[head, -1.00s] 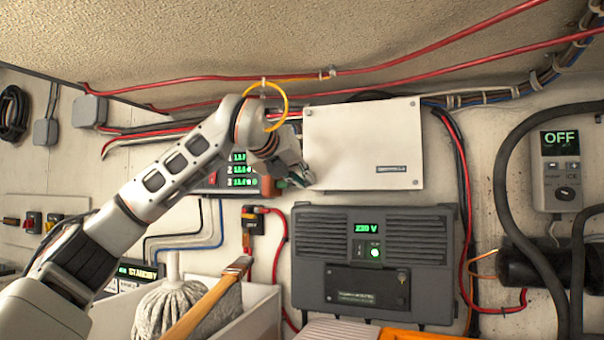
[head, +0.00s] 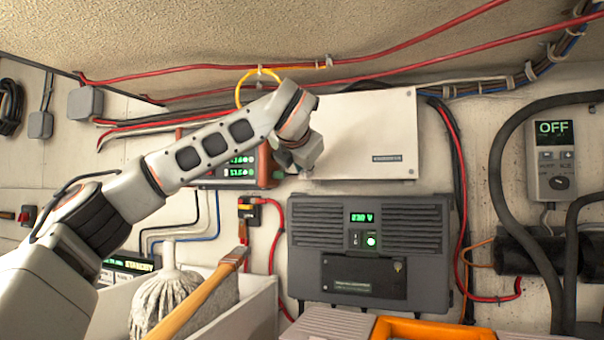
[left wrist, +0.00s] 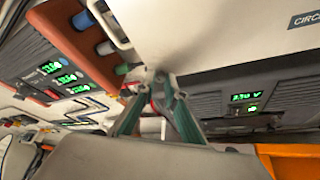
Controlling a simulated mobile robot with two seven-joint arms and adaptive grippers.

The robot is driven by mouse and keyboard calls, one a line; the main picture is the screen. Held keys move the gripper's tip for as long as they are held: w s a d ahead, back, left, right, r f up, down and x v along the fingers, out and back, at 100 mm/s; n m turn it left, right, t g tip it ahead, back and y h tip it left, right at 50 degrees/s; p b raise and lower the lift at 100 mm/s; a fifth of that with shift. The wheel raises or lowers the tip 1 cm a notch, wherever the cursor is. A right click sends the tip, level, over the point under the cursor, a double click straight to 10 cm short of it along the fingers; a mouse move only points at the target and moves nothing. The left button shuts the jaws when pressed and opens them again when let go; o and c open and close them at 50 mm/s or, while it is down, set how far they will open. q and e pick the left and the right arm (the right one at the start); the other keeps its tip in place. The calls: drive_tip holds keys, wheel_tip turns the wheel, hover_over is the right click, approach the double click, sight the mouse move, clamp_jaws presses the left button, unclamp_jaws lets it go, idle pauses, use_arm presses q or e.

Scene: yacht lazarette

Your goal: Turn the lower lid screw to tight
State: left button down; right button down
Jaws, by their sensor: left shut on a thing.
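The white box lid (head: 365,135) is mounted on the wall above the dark grey unit. Its lower edge and label show in the left wrist view (left wrist: 225,35). My left gripper (head: 304,168) is at the lid's lower left corner. In the left wrist view its green-grey fingers (left wrist: 160,80) come together at the tips against the lid's lower edge, shut on the lower lid screw. The screw itself is hidden by the fingertips, so how far it is turned cannot be seen. My right gripper is in neither view.
An orange-framed meter (head: 225,170) with green digits sits just left of the gripper. Below the lid is the dark grey unit (head: 370,285) reading 230 V. A mop (head: 165,300) and wooden handle (head: 200,300) stand lower left. Red cables (head: 400,60) run above.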

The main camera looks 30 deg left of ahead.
use_arm(q)
drive_tip(key=shift+d+m+y+b, duration=0.1)
drive_tip(key=shift+m+y+b, duration=0.5)
drive_tip(key=shift+m, duration=0.3)
drive_tip(key=c, duration=2)
unclamp_jaws()
drive_tip(key=shift+c, duration=0.2)
